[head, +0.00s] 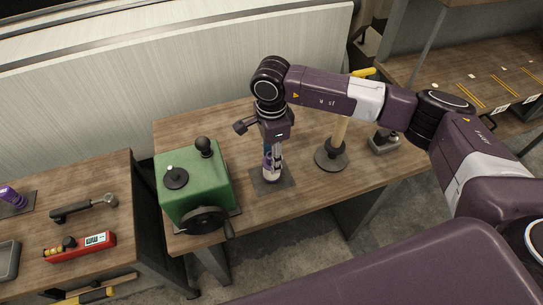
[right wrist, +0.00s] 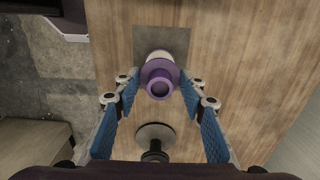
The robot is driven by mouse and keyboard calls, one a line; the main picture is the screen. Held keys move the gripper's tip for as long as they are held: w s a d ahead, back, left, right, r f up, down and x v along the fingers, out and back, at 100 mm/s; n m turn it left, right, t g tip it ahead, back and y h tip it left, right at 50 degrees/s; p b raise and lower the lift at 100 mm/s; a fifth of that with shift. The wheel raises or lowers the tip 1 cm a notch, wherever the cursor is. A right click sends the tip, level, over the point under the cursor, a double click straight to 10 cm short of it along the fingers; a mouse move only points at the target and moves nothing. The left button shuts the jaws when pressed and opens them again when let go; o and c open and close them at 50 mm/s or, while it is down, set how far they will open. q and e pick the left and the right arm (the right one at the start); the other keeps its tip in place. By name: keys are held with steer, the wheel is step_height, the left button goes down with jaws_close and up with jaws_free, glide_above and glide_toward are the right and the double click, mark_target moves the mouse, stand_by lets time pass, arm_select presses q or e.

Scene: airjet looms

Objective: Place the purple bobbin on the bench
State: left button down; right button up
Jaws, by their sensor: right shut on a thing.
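The purple bobbin (head: 268,175) is upright at a dark grey square mat (head: 286,184) on the wooden bench (head: 252,207). My right gripper (head: 271,158) points down from above and is shut on the bobbin. In the right wrist view, the bobbin's purple flange and hollow end (right wrist: 160,78) show between the blue finger pads, with a pale part beyond it over the grey mat (right wrist: 178,45). I cannot tell whether its lower end touches the mat. My left gripper is not in view.
A green box with a black handwheel (head: 194,184) stands left of the mat. A round-based stand with a pale post (head: 331,156) is to the right. Another purple bobbin (head: 13,197), a wrench-like tool (head: 84,207) and a red device (head: 80,246) are on the left bench.

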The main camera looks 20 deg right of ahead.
steer(key=shift+f, duration=0.8)
steer(key=o, duration=1.2)
steer(key=shift+c, duration=0.2)
steer(key=shift+r, duration=0.1)
steer(key=shift+r, duration=0.15)
steer(key=shift+w+r+b, duration=0.1)
steer(key=shift+r+b, duration=0.2)
step_height(320, 180, up, 11)
steer(key=b, duration=0.3)
steer(key=shift+f+b, duration=0.2)
steer(key=shift+b, duration=0.2)
steer(key=shift+r, duration=0.35)
